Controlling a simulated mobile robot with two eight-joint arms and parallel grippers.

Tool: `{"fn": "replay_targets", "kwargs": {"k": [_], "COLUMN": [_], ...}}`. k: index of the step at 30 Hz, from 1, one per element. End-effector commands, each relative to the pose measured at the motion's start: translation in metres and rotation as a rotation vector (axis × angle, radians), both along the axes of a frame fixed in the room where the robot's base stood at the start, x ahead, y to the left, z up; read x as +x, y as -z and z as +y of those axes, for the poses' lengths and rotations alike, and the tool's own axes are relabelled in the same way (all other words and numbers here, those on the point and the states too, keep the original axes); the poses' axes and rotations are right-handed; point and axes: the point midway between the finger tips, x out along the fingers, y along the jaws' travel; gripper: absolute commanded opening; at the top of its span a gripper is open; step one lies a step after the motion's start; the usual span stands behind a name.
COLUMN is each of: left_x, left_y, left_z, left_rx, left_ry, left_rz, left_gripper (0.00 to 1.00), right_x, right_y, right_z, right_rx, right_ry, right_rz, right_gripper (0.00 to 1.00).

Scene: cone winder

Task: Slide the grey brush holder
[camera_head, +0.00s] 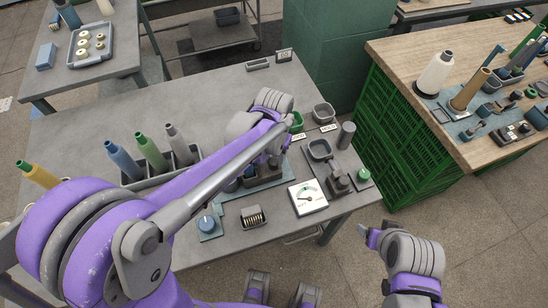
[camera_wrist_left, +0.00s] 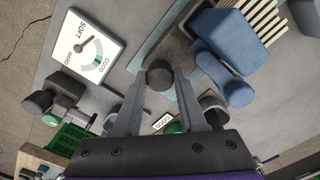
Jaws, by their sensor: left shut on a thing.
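The grey brush holder seems to be the dark grey piece with a round knob (camera_wrist_left: 160,74) in the left wrist view, on a grey bar. My left gripper (camera_wrist_left: 159,85) has one finger on each side of the knob and is shut on it. In the head view my left gripper (camera_head: 264,158) is over the winder at the middle of the table. My left arm hides most of the holder there.
Coloured cones (camera_head: 151,152) stand at left. The back left tabletop is clear.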

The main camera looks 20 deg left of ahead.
Motion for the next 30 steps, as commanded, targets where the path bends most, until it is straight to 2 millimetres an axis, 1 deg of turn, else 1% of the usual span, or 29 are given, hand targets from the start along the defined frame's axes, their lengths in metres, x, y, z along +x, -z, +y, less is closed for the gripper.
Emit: {"fn": "replay_targets", "kwargs": {"k": [26,30], "left_x": [0.0005,0.0072], "left_y": [-0.0004,-0.0001], "left_z": [-0.0002,-0.0096], "left_rx": [0.0,0.0], "left_ry": [0.0,0.002], "left_rz": [0.0,0.0], "left_gripper": [0.0,0.0], "right_x": [0.0,-0.0002], "right_y": [-0.0001,0.001], "right_z": [0.0,0.0], "right_rx": [0.0,0.0], "right_ry": [0.0,0.0], "right_rz": [0.0,0.0], "right_gripper": [0.71,0.71]}}
